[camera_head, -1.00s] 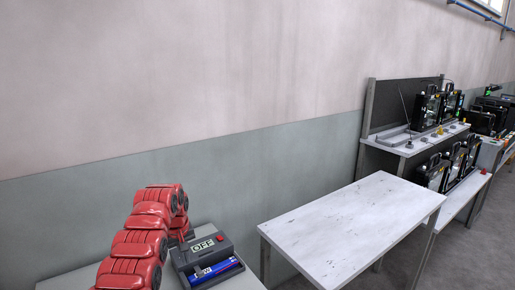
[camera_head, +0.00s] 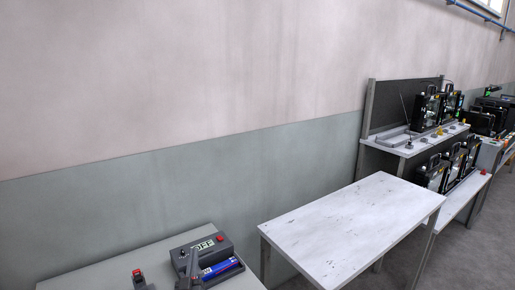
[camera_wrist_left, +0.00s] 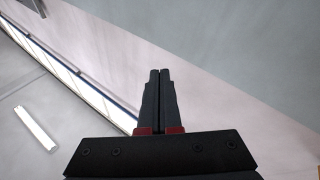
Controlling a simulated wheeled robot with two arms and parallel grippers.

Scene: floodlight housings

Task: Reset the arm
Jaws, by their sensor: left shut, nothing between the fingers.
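The right gripper cannot be made out.
The grey box (camera_head: 212,248) with a red button and blue cylinders stands on the near-left table (camera_head: 95,275). A small red-and-dark piece (camera_head: 138,277) shows beside it. A bare white table (camera_head: 350,225) is at centre right. Floodlight housings (camera_head: 430,108) stand on benches farther back.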

